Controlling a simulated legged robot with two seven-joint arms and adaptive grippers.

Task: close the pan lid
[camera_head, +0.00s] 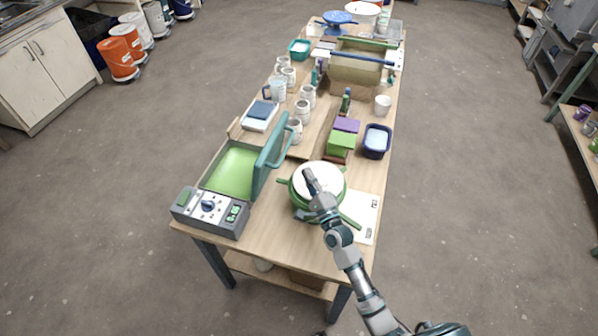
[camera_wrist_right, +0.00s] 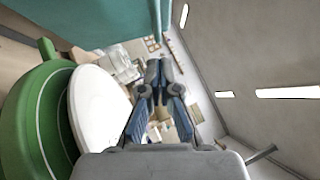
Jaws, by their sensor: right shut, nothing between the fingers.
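A green tray-like pan (camera_head: 231,170) with a grey control box (camera_head: 210,210) at its front stands at the table's near left. Its teal lid (camera_head: 268,153) is raised, standing steeply along the pan's right side, with a bar handle (camera_head: 285,143). A teal panel, seemingly this lid, fills the top left of the wrist view (camera_wrist_right: 90,20). My right gripper (camera_head: 310,182) is shut and empty, in front of a round green pot-like piece with a white top (camera_head: 330,178), right of the lid. It shows shut in the wrist view too (camera_wrist_right: 161,68). My left gripper is out of view.
The round green piece also shows close by in the wrist view (camera_wrist_right: 28,120). A paper sheet (camera_head: 366,222) lies to its right. Green and purple blocks (camera_head: 342,143), a dark blue tub (camera_head: 376,141) and several white jars (camera_head: 302,108) stand beyond.

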